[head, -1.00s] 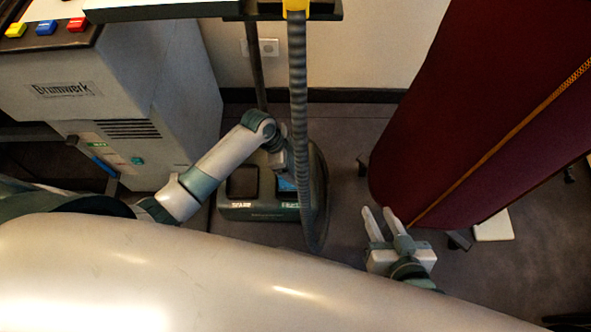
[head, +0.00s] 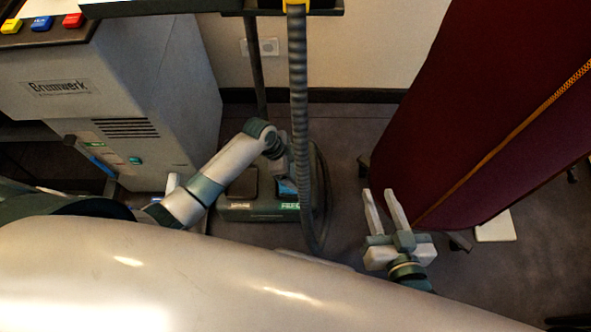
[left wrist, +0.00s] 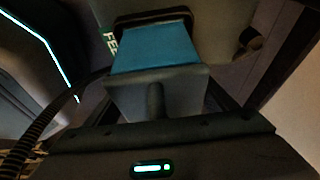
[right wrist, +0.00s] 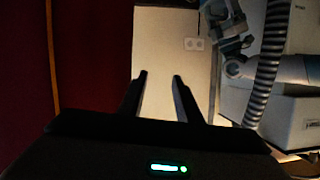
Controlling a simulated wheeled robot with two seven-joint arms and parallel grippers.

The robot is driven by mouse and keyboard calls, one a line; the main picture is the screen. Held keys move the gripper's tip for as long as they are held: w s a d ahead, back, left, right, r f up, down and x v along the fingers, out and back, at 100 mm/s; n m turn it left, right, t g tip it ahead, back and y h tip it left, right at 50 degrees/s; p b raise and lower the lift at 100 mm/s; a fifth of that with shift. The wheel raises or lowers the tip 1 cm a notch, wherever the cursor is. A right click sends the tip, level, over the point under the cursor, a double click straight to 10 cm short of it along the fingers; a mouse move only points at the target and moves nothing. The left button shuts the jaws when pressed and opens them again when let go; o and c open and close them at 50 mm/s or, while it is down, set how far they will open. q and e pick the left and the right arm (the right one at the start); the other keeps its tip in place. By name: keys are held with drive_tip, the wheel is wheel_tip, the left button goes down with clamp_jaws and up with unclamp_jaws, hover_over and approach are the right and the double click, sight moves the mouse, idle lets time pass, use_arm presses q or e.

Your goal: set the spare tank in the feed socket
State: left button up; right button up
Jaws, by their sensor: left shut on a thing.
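The tank (head: 287,187) is a blue block with a grey cap and a dark stem. It also shows in the left wrist view (left wrist: 155,48). My left gripper (head: 281,170) is shut on the tank, at its cap end. The tank's far end meets the dark-rimmed feed socket (left wrist: 125,22), beside the partly hidden "FEED" lettering. How deep it sits I cannot tell. The spare socket (head: 243,183), to the left on the same dark green base (head: 250,213), looks dark and empty. My right gripper (head: 381,208) is open and empty, also in its wrist view (right wrist: 158,80).
A ribbed hose (head: 298,110) and a dark pole (head: 255,70) rise from the base. A grey Brumwerk cabinet (head: 150,95) stands to the left. A dark red padded board (head: 470,120) is close to my right gripper. Floor behind the base is clear.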

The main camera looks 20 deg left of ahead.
drive_tip(key=shift+r, duration=0.1)
use_arm(q)
drive_tip(key=o, duration=1.9)
drive_tip(key=shift+r, duration=0.15)
drive_tip(key=shift+a+r, duration=0.15)
drive_tip(key=shift+r, duration=0.1)
drive_tip(key=p+v, duration=0.3)
drive_tip(key=v, duration=0.7)
drive_tip(key=shift+s+a+r, duration=0.15)
drive_tip(key=shift+a+r, duration=0.1)
drive_tip(key=shift+r, duration=0.3)
use_arm(e)
drive_tip(key=s+d+f+g+h, duration=0.2)
drive_tip(key=s+d+f+g, duration=0.1)
drive_tip(key=s+f+g, duration=0.2)
drive_tip(key=shift+s+d+f+g, duration=0.3)
drive_tip(key=shift+d+f, duration=0.1)
drive_tip(key=shift+f, duration=0.65)
